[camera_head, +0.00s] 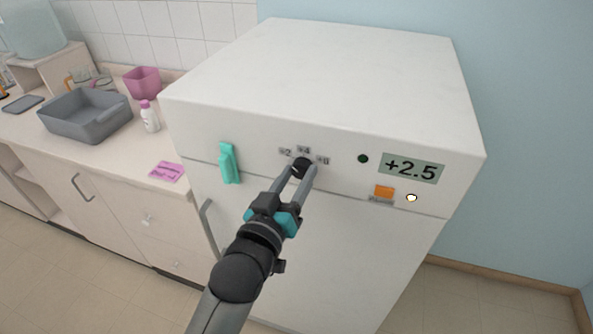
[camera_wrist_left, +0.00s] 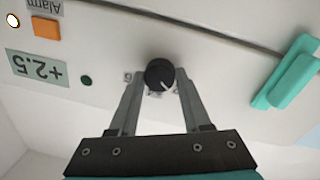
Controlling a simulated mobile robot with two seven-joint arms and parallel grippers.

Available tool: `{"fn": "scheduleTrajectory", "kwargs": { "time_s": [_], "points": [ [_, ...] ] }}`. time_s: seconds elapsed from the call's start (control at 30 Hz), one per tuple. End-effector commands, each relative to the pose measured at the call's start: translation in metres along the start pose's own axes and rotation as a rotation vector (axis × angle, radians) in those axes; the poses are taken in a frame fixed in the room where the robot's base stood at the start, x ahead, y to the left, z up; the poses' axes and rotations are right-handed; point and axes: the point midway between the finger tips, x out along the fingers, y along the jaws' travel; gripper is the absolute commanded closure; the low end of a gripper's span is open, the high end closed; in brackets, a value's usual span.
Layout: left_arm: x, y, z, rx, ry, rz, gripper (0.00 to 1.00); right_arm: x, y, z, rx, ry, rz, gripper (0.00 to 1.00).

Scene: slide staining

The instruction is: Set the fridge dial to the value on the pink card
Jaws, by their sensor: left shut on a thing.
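The fridge dial (camera_head: 301,166) is a small black knob on the white fridge's front panel, below the marks +2, +4 and +8. My left gripper (camera_head: 302,169) is shut on the dial, one finger on each side. In the left wrist view, upside down, the dial (camera_wrist_left: 159,73) shows a white pointer line aimed between the +2 and +4 marks. The display (camera_head: 411,168) reads +2.5. The pink card (camera_head: 166,172) lies on the counter left of the fridge; its writing is too small to read. My right gripper is out of view.
A teal handle (camera_head: 229,163) stands out from the fridge front left of the dial. An orange button (camera_head: 384,192) and a small white lamp (camera_head: 411,198) sit below the display. The counter holds a grey basin (camera_head: 86,128), a pink-capped bottle (camera_head: 149,117) and a pink container (camera_head: 143,81).

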Motion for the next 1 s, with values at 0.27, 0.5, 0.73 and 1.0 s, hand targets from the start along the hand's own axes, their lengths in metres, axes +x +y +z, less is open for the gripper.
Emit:
{"fn": "scheduleTrajectory", "kwargs": {
  "time_s": [0.27, 0.5, 0.73, 1.0],
  "points": [
    [0.000, 0.002, -0.005, 0.240, -0.016, -0.007, 1.00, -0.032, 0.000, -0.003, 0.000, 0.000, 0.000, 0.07],
    [0.000, 0.002, -0.004, 0.467, -0.029, -0.014, 1.00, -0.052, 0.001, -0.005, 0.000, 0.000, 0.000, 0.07],
    [0.000, 0.002, -0.004, 0.663, -0.040, -0.019, 1.00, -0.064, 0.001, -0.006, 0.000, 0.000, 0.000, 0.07],
    [0.000, 0.002, -0.003, 0.828, -0.049, -0.024, 1.00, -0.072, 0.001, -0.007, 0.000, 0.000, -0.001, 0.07]
  ]
}}
